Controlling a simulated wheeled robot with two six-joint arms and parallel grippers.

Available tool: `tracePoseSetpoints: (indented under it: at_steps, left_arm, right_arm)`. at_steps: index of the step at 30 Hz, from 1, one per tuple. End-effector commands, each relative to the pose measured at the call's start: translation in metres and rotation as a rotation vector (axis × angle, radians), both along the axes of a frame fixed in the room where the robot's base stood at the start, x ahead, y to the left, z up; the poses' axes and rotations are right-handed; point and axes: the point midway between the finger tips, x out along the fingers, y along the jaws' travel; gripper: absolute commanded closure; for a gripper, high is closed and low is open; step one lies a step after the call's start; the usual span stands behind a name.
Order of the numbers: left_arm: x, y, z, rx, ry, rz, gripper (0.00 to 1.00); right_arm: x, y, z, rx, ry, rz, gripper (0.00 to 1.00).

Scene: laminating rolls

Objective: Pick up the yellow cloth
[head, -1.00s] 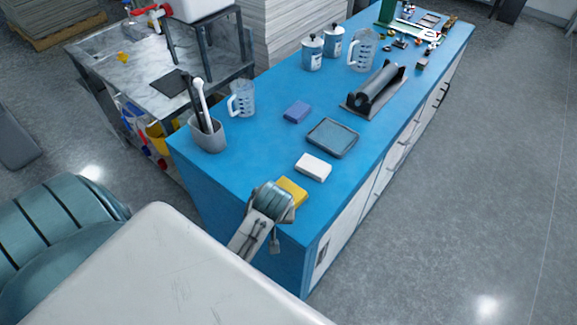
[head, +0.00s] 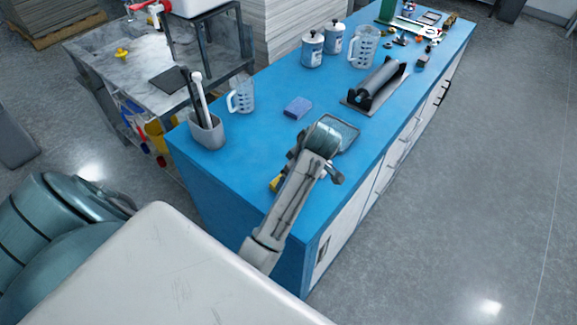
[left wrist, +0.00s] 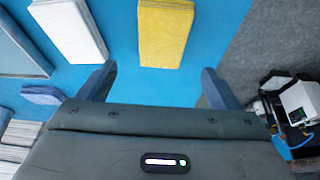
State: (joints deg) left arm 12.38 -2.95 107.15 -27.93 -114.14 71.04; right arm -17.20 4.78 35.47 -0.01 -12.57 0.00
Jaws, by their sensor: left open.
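The yellow cloth (left wrist: 165,35) is a folded, ribbed rectangle on the blue bench top. In the left wrist view it lies beyond the fingertips, roughly centred between the two fingers and apart from them. In the head view my arm covers most of it, and only a small yellow corner (head: 274,184) shows. My left gripper (left wrist: 157,78) is open with nothing between its fingers. My right gripper is not in view.
The bench edge and grey floor (head: 470,200) are to the right.

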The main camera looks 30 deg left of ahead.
Motion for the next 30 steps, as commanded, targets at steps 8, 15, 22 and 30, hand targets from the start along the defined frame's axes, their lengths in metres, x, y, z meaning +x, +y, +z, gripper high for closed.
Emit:
tracePoseSetpoints:
  at_steps: [8,15,22,30]
  left_arm:
    - [-0.001,0.014,-0.025,0.001,0.007,-0.001,0.15]
    - [0.0,0.026,-0.057,-0.001,0.003,-0.003,0.15]
    - [0.0,0.027,-0.062,-0.002,0.002,-0.001,0.15]
    - [0.001,0.027,-0.063,-0.002,0.002,-0.001,0.15]
  right_arm:
    - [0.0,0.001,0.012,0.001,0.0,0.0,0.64]
    - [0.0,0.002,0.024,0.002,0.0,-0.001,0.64]
    - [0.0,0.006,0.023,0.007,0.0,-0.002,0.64]
    - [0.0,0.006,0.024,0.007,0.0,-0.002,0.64]
